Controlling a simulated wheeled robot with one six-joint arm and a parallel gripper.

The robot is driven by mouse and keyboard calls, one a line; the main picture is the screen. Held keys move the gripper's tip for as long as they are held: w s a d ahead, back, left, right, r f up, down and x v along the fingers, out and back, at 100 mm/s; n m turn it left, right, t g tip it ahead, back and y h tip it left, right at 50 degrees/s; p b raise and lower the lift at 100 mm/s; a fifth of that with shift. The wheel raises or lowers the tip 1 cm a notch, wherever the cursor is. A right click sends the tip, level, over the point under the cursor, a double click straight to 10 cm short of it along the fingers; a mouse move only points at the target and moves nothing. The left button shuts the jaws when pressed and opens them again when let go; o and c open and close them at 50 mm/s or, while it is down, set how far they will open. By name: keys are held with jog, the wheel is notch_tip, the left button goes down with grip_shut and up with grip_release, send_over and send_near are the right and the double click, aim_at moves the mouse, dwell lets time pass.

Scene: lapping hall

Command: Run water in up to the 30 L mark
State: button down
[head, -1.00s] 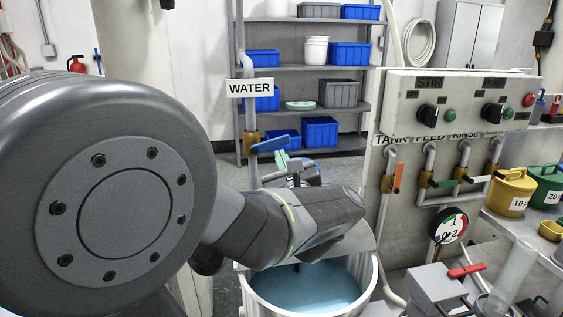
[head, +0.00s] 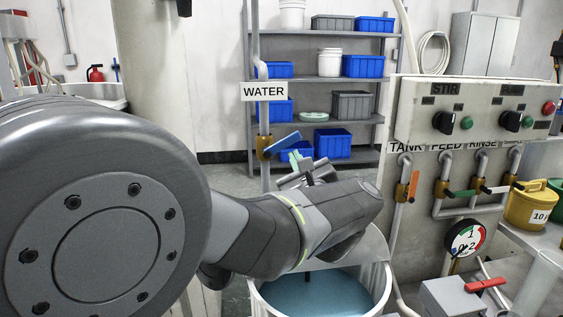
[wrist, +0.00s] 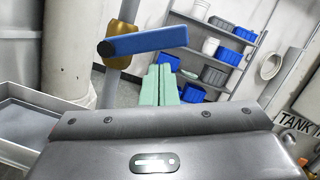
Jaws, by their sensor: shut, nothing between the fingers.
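The water valve's blue lever (head: 284,141) sits on a brass body (head: 263,147) on the grey pipe under the WATER sign (head: 264,91). It slopes up to the right in the head view. In the wrist view the blue lever (wrist: 146,40) crosses above my fingers. My gripper (head: 298,160) has pale green fingers, shut together and empty, just below the lever; they also show in the wrist view (wrist: 158,84). I cannot tell whether they touch it. The white tank (head: 262,303) below holds blue liquid (head: 315,292). My arm hides part of it, and no 30 L mark is visible.
A control panel (head: 475,108) stands at right above several valves and a round gauge (head: 465,240). A grey box with a red lever (head: 485,285) is at front right. A yellow can (head: 530,205) stands on the right bench. Shelves (head: 320,100) stand behind.

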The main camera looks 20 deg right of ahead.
jog(key=s+f+b, duration=0.2)
jog(key=s+f, duration=0.3)
jog(key=s, duration=0.5)
jog(key=w+a+r+n+g+y+p, duration=0.3)
jog(key=a+n+g+y+p, duration=0.25)
jog(key=n, duration=0.35)
jog(key=w+a+r+n+g+y+p, duration=0.2)
jog(key=w+a+n+g+y+p, duration=0.15)
jog(key=n+g, duration=0.35)
jog(key=w+d+r+n+g+h+p, duration=0.1)
jog(key=w+r+n+g+h+p, duration=0.15)
jog(key=r+n+h+p, duration=0.55)
jog(key=w+d+r+n+g+h+p, duration=0.1)
jog(key=w+r+n+g+p, duration=0.15)
jog(key=r+n, duration=0.7)
jog(key=w+d+f+m, duration=0.1)
jog(key=d+f+m, duration=0.3)
jog(key=f, duration=0.5)
jog(key=shift+d+f, duration=0.2)
